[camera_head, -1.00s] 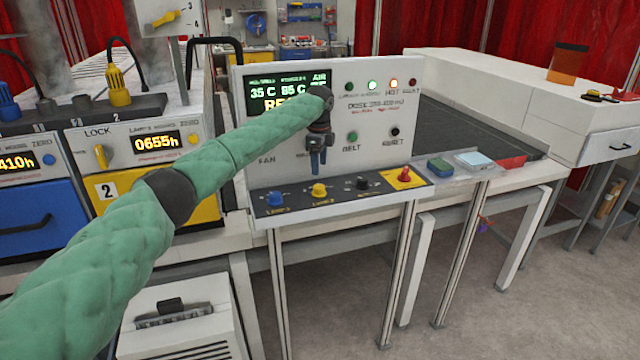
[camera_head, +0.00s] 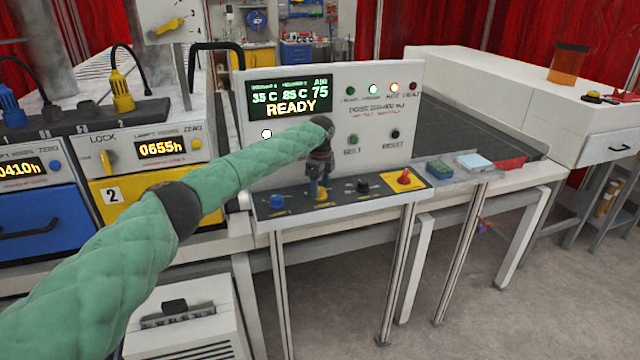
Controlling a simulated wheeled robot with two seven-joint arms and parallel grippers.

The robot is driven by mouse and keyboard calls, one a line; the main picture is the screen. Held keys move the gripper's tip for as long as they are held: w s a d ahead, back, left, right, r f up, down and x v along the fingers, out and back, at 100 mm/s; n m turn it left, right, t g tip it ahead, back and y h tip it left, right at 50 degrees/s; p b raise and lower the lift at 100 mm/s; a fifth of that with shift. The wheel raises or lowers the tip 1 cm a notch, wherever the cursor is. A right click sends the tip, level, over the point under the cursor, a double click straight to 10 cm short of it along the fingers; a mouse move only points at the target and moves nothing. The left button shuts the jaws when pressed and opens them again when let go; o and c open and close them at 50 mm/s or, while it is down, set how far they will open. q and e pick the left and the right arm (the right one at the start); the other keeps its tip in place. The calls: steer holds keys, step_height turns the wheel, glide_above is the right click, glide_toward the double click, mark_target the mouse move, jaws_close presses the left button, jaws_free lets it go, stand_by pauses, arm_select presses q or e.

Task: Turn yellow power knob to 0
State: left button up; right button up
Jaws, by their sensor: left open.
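The yellow power knob (camera_head: 321,194) sits on the dark sloped strip (camera_head: 341,198) at the foot of the white control panel, between a blue knob (camera_head: 278,202) and a black knob (camera_head: 364,186). My right gripper is not in view.
A red switch on a yellow plate (camera_head: 403,181) is at the strip's right end. The panel display (camera_head: 291,97) reads READY. A second yellow knob marked LOCK (camera_head: 107,160) is on the left unit. A green-blue block (camera_head: 440,169) lies right of the strip.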

arm_select(q)
steer(key=shift+f, duration=0.25)
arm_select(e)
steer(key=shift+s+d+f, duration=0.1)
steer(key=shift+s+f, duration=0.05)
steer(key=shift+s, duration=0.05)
arm_select(q)
steer(key=c, duration=1)
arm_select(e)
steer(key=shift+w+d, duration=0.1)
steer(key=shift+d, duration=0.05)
arm_select(q)
steer(key=n, duration=0.2)
steer(key=shift+n, duration=0.4)
steer(key=n, duration=0.2)
steer(key=shift+n+p, duration=0.3)
steer(key=n, duration=0.3)
steer(key=shift+p, duration=0.35)
steer(key=shift+n, duration=0.3)
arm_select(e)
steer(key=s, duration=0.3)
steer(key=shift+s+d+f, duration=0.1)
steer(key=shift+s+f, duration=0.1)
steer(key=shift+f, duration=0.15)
arm_select(q)
steer(key=shift+r, duration=0.1)
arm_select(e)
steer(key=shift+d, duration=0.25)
